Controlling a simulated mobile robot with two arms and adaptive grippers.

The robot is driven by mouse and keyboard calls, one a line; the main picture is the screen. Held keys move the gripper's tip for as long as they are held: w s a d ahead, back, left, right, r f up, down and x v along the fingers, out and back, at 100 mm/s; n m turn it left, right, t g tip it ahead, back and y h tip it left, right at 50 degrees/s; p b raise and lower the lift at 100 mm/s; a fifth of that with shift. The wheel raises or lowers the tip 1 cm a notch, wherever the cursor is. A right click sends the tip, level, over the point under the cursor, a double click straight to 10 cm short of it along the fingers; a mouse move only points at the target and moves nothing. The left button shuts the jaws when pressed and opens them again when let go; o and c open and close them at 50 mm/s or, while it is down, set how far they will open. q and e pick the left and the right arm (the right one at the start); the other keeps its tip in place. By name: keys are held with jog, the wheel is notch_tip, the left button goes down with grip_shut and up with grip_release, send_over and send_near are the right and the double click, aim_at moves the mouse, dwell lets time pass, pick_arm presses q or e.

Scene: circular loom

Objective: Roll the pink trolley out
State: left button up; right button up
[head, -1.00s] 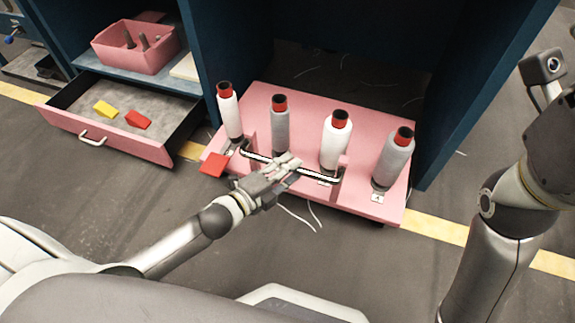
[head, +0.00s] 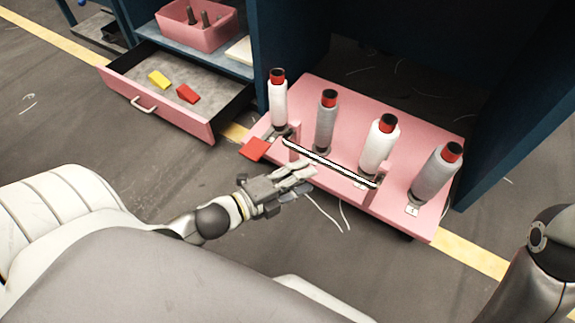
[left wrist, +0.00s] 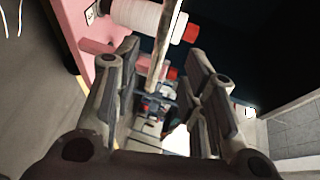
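The pink trolley (head: 330,92) stands at the mouth of the dark blue cabinet bay, its front part out over the floor. It carries several upright bobbins with red tops, among them a white one (head: 379,147) and a grey one (head: 436,175). A pale handle bar (head: 330,164) runs along its front between two pink posts. My left gripper (head: 308,172) is in front of the bar, apparently just short of it. In the left wrist view the fingers (left wrist: 162,85) are spread, with the bar (left wrist: 160,45) lying ahead between them. My right gripper is out of frame.
An open pink drawer (head: 165,118) holding a yellow and a red piece juts out left of the trolley. A pink bin (head: 190,35) sits on the shelf above. A red flap (head: 256,149) is at the trolley's left corner. Floor in front is mostly clear.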

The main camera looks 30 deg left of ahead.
pick_arm(q)
jog(key=shift+v, duration=1.85)
